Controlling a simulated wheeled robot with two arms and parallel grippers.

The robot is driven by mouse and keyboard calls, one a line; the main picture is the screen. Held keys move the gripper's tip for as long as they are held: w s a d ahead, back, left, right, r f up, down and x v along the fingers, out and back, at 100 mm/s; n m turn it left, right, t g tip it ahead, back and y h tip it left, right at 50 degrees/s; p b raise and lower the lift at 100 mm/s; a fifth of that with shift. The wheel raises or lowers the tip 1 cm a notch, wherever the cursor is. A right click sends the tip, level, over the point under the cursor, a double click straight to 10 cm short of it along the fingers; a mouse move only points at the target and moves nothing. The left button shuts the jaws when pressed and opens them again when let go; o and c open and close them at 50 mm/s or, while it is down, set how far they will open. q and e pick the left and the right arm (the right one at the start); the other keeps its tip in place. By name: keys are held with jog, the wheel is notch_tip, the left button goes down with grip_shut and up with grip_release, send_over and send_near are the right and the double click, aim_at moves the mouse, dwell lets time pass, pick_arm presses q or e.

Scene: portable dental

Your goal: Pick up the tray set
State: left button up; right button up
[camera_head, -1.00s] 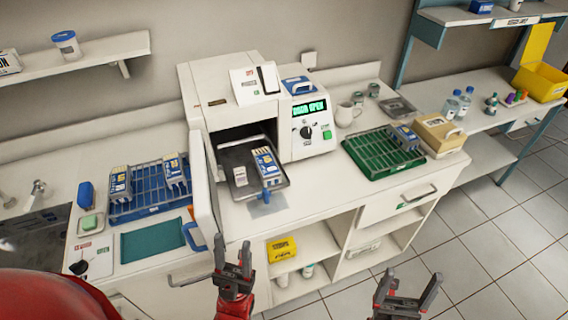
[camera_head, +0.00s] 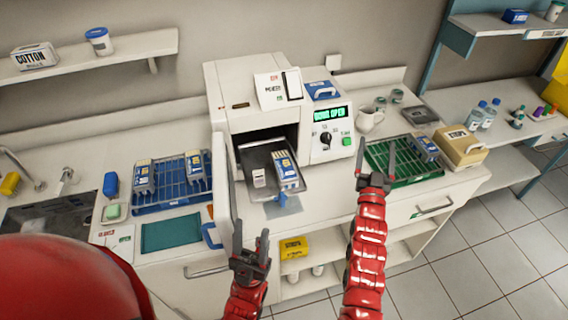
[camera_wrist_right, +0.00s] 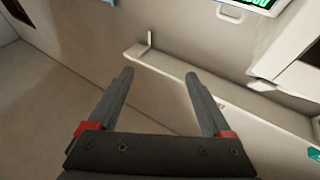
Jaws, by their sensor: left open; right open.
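A blue-and-white pack (camera_head: 286,171) stands on the grey tray (camera_head: 268,188) that sticks out of the open sterilizer (camera_head: 228,113). A small white piece sits beside it. Two similar packs (camera_head: 145,178) (camera_head: 195,168) stand in the blue rack (camera_head: 170,202) at left, and another (camera_head: 424,147) stands in the green rack (camera_head: 383,158) at right. I cannot tell which is the tray set. My left gripper (camera_head: 251,232) is open and empty in front of the counter, below the tray. My right gripper (camera_head: 376,150) is open and empty, raised in front of the green rack, also seen in the right wrist view (camera_wrist_right: 158,85).
The open sterilizer door (camera_head: 221,188) stands left of the tray. A white mug (camera_head: 370,119) and a beige box (camera_head: 460,146) stand on the counter at right. A teal mat (camera_head: 171,232) lies front left. A yellow box (camera_head: 293,246) sits on the shelf below.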

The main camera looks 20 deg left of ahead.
jog(key=w+a+r+n+g+y+p, duration=0.1)
jog(key=w+a+n+g+y+p, duration=0.2)
jog(key=a+g, duration=0.95)
jog(key=s+a+r+n+g+h+p, duration=0.1)
jog(key=s+a+r+n+g+p, duration=0.2)
jog(key=s, duration=0.4)
jog(key=s+a+r+g+h+p, duration=0.1)
jog(key=s+a+r+g, duration=0.15)
jog(key=s+a, duration=0.3)
jog(key=b, duration=0.4)
send_near(284, 165)
jog(key=shift+h, duration=0.3)
jog(key=b+x, duration=0.1)
jog(key=b, duration=0.1)
jog(key=b+x, duration=0.2)
jog(key=b, duration=0.1)
jog(key=b+x, duration=0.1)
jog(key=b, duration=0.1)
jog(key=shift+a+f+b, duration=0.3)
jog(key=shift+a+b, duration=0.05)
jog(key=shift+b, duration=0.05)
jog(key=shift+w+a+f, duration=0.1)
jog(key=shift+w+f, duration=0.05)
jog(key=p+x, duration=0.2)
jog(key=x, duration=0.2)
jog(key=shift+w+p, duration=0.15)
jog(key=shift+p, duration=0.25)
jog(key=shift+w+a+f, duration=0.1)
jog(key=shift+w+f, duration=0.1)
jog(key=shift+f, duration=0.4)
